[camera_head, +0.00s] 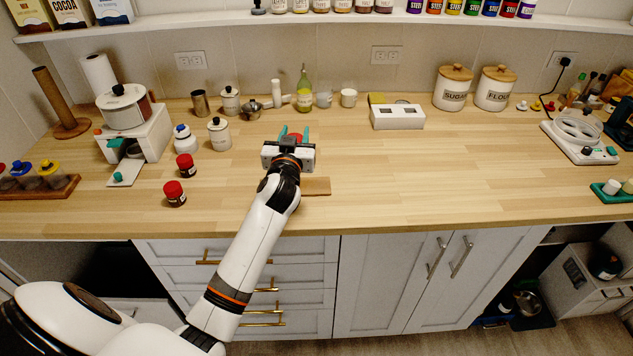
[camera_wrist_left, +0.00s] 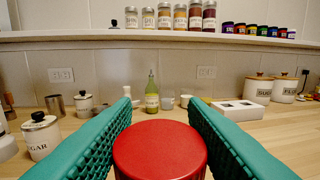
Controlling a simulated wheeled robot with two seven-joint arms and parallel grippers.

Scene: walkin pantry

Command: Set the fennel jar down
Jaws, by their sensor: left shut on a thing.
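My left gripper (camera_head: 294,133) is over the middle of the wooden counter, its teal fingers shut on a red-lidded jar, taken as the fennel jar. Its red lid (camera_wrist_left: 160,150) fills the lower middle of the left wrist view, with a finger on each side. In the head view only a bit of red shows between the fingers. The jar's body and label are hidden, and I cannot tell whether its base touches the counter. My right gripper is not in view.
A small wooden board (camera_head: 316,186) lies just right of my left wrist. Two other red-lidded jars (camera_head: 174,194) (camera_head: 186,166) stand to the left. An oil bottle (camera_head: 304,90) and cups stand behind; a white box (camera_head: 397,116) is back right. The counter's right middle is clear.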

